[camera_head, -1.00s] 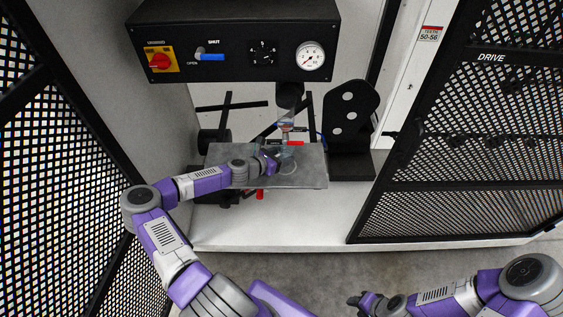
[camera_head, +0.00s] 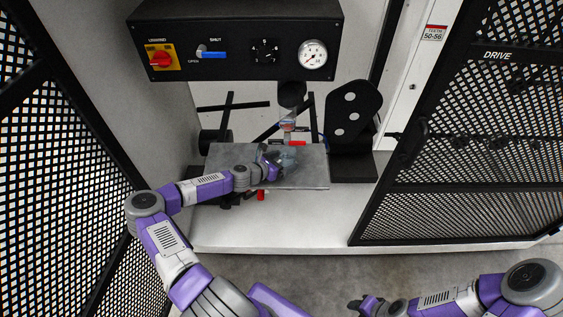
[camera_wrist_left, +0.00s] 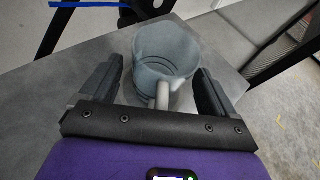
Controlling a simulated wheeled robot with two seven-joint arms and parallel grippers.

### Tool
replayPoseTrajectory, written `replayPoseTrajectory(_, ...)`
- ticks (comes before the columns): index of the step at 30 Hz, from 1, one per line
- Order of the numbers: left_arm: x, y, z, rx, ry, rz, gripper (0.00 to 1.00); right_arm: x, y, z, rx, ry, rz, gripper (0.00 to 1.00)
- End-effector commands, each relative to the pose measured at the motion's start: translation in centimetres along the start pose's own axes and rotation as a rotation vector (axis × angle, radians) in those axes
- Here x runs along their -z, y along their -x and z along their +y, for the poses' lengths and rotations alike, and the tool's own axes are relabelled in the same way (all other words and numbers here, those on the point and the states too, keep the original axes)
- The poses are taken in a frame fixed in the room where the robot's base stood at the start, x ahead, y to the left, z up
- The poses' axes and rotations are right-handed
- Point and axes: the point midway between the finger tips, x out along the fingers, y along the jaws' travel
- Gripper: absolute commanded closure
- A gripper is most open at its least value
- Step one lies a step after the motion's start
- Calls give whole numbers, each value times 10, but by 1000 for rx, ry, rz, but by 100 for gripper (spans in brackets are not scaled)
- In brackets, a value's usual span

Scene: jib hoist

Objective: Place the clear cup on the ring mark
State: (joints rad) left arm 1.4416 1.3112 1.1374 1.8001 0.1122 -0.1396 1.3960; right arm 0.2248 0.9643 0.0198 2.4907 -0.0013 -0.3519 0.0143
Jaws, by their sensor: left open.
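The clear cup (camera_wrist_left: 167,58) stands upright on the grey plate between the spread fingers of my left gripper (camera_wrist_left: 160,70). Its handle (camera_wrist_left: 162,95) points back toward the gripper's palm. A gap shows between the cup wall and each finger. In the head view the cup (camera_head: 288,160) is a faint bluish shape beside the left gripper (camera_head: 277,158). The ring mark cannot be made out clearly now; the cup and gripper cover that part of the plate. My right gripper (camera_head: 370,304) is empty at the bottom of the head view, its jaw opening unclear.
The grey plate (camera_head: 312,178) has bare room at its right end. A black nozzle (camera_head: 291,95) hangs behind the cup, near a red part (camera_head: 295,143). A black bracket (camera_head: 352,115) stands right of the plate. A control panel (camera_head: 235,40) is above; mesh doors flank both sides.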

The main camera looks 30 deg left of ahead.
Motion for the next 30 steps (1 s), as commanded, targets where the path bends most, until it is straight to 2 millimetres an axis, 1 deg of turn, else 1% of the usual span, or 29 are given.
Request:
replayPoseTrajectory(2,-4,2,0,0,-2,0,11,0,2,-1,0,0,0,57)
replayPoseTrajectory(5,-3,14,1,-1,2,1,11,0,6,-2,0,0,0,57)
replayPoseTrajectory(8,-4,33,1,-3,2,1,11,-1,13,-5,0,0,0,57)
replayPoseTrajectory(15,-4,85,1,-3,1,0,11,-1,29,-11,0,0,0,57)
replayPoseTrajectory(19,-4,106,1,-3,1,0,11,-2,34,-13,0,0,0,57)
replayPoseTrajectory(21,-4,113,0,-1,1,0,11,-2,36,-14,0,0,0,57)
replayPoseTrajectory(25,-3,120,0,-1,1,0,11,-2,37,-14,0,0,0,57)
replayPoseTrajectory(28,-2,121,-1,1,-1,0,11,-2,37,-14,0,0,0,57)
replayPoseTrajectory(30,-1,116,-9,20,-21,7,11,-2,37,-14,0,0,0,57)
